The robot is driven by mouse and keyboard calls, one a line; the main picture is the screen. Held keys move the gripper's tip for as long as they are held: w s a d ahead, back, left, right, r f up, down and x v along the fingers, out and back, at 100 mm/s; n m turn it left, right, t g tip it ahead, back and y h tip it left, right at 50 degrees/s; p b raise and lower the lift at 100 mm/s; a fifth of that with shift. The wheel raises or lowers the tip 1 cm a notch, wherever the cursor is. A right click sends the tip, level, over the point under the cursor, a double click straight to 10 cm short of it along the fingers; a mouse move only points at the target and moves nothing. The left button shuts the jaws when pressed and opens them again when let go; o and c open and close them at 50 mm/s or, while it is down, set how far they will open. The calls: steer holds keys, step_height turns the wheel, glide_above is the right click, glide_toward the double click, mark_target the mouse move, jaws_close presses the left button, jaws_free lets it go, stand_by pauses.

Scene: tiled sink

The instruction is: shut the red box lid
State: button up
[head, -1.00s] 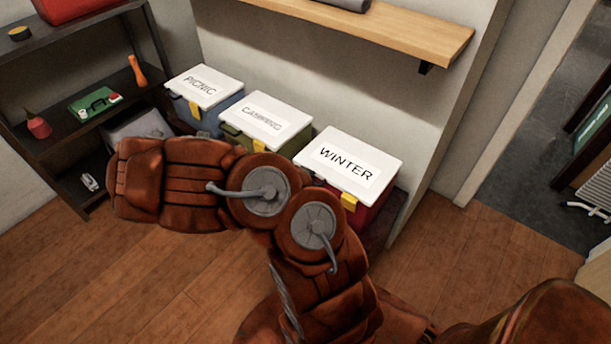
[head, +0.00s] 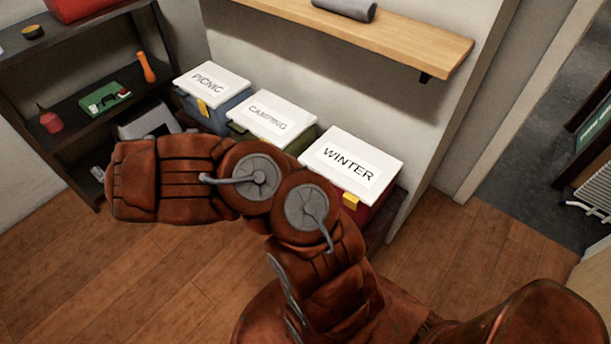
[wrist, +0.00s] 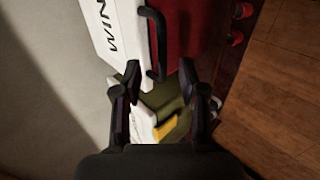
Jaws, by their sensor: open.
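The red box (head: 377,214) stands at the right end of a row of boxes, with a yellow latch (head: 350,200) on its front. Its white lid (head: 392,167), labelled WINTER, lies over its top; I cannot tell if a small gap is left. In the wrist view the red box (wrist: 192,28) and its white lid (wrist: 112,40) show at the top, with a black handle (wrist: 160,45) on the near end. My gripper (wrist: 160,97) is open and empty, close to that end. In the head view my arm hides the gripper and part of the box fronts.
The green CAMPING box (head: 240,133) and blue PICNIC box (head: 215,115) stand left of the red box. A wooden shelf (head: 400,40) hangs above. A dark shelf unit (head: 60,100) stands at left. The wood floor (head: 150,270) is clear at front left.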

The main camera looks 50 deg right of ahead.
steer(key=shift+p+v, duration=1.85)
steer(key=shift+p, duration=0.15)
steer(key=s+a+r+y, duration=0.3)
steer(key=s+a+r, duration=0.3)
steer(key=a+r, duration=0.2)
steer(key=s+a+r+g+y, duration=0.1)
steer(key=s+a+r+y, duration=0.2)
steer(key=s+a+r, duration=0.3)
steer(key=s+a+r+g+y, duration=0.1)
steer(key=s+a+r+y, duration=0.2)
steer(key=a+r, duration=0.9)
steer(key=s+r, duration=0.3)
steer(key=r, duration=0.1)
steer(key=shift+s+r+m, duration=0.2)
steer(key=shift+m, duration=0.1)
